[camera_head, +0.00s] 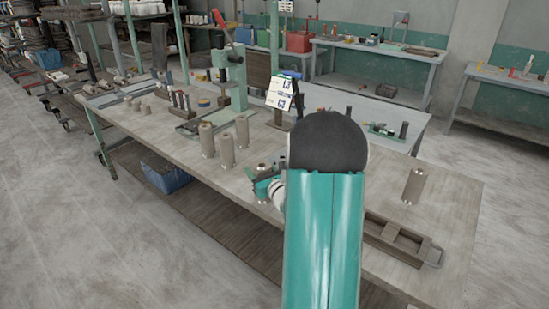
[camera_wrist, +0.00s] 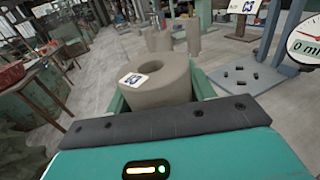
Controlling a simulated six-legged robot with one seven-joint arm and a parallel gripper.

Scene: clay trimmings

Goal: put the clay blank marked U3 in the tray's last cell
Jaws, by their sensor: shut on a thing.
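My gripper (camera_wrist: 160,94) is shut on a hollow grey-brown clay blank (camera_wrist: 172,84) in the wrist view, with a green finger on each side. The blank's white label (camera_wrist: 133,79) appears to read U3. The wooden tray (camera_head: 392,250) lies at the table's right end, partly hidden by my arm. Its visible cells look empty.
One clay blank (camera_head: 413,187) stands on the table behind the tray. Several tall blanks (camera_head: 226,151) stand left of my gripper. A green press (camera_head: 233,80) and a sign with labels (camera_head: 282,92) stand farther back. A dial (camera_wrist: 304,42) shows in the wrist view.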

